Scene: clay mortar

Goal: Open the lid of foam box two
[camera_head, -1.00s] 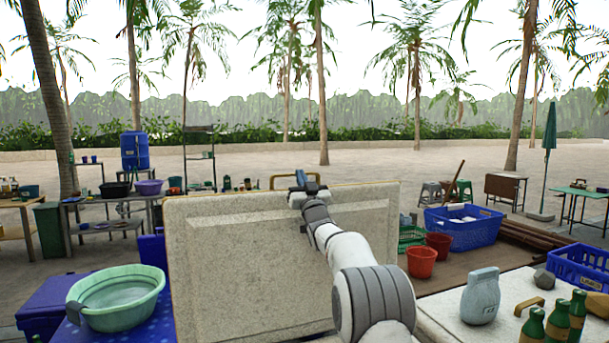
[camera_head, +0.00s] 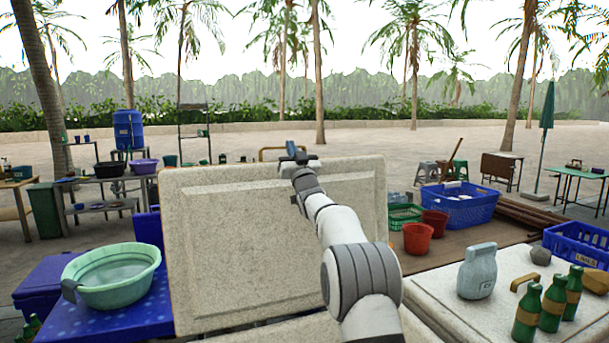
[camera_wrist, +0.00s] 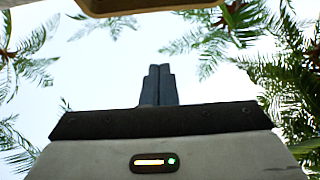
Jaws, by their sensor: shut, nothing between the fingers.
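The speckled off-white foam lid (camera_head: 250,250) stands raised, nearly upright, in the middle of the head view with its recessed panel facing me. A pale strip of the foam box (camera_head: 285,331) shows below it; most of the box is out of frame. A tan handle (camera_head: 268,150) shows behind the lid's top edge. My gripper (camera_head: 291,148) is at the top edge beside this handle, shut and empty. In the wrist view, the shut fingers (camera_wrist: 158,85) point up at sky, with a tan-brown piece (camera_wrist: 150,5) beyond them. Contact with the lid cannot be told.
A green basin (camera_head: 112,288) stands on a blue surface at left. At right, another foam lid (camera_head: 450,308) carries a pale jug (camera_head: 478,272) and several green bottles (camera_head: 553,303). Red buckets (camera_head: 418,238) and a blue crate (camera_head: 460,205) stand behind.

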